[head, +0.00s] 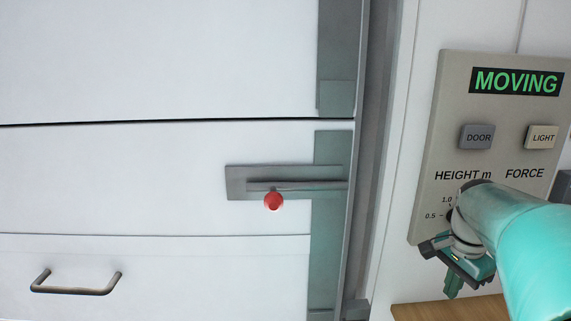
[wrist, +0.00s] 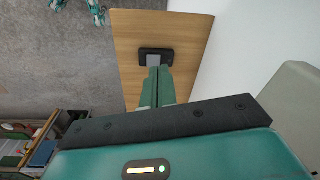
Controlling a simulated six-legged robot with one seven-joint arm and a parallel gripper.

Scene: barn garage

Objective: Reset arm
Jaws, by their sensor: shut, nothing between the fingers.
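My gripper (head: 453,284) hangs at the lower right of the head view, at the end of my teal arm, in front of the lower part of the control panel (head: 429,187). It points downward. In the wrist view my gripper (wrist: 158,72) has its green fingers together, with nothing between them. Beyond the fingertips is a wooden surface (wrist: 137,40) with a small dark device (wrist: 146,51) on it. The fingertips overlap the device in the picture; I cannot tell whether they touch it. My arm hides part of the panel's lower controls.
The panel has a display (head: 516,82) reading MOVING, a DOOR button (head: 478,137) and a LIGHT button (head: 541,137). A white sectional door (head: 150,65) fills the left, with a red-knobbed latch (head: 274,201) and a pull handle (head: 76,291). Cluttered shelving (wrist: 35,140) shows at lower left in the wrist view.

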